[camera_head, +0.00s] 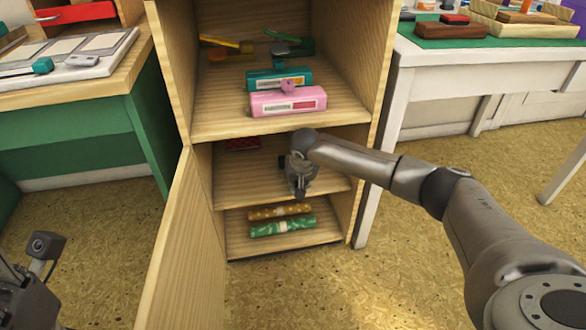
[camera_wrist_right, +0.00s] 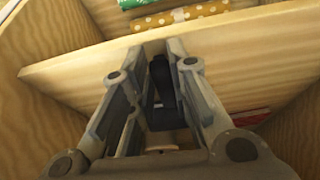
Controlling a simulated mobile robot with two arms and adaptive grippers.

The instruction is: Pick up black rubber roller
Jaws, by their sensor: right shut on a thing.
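My right gripper (camera_head: 301,187) reaches into the middle shelf of the wooden cabinet, pointing down. In the right wrist view, its two fingers (camera_wrist_right: 163,75) are shut on a black object (camera_wrist_right: 162,88), which looks like the black rubber roller. A pale part shows below the black part, between the finger bases. In the head view, the roller is mostly hidden behind the gripper, with only a small dark bit (camera_head: 283,161) showing. My left gripper's fingers are out of view; only part of my left arm shows at the lower left.
A pink roller box (camera_head: 288,101) and a teal one (camera_head: 279,78) stand on the shelf above. Yellow (camera_head: 279,211) and green (camera_head: 282,228) rolls lie on the bottom shelf. A red item (camera_head: 242,143) is at the middle shelf's back left. The cabinet door (camera_head: 185,245) stands open at left.

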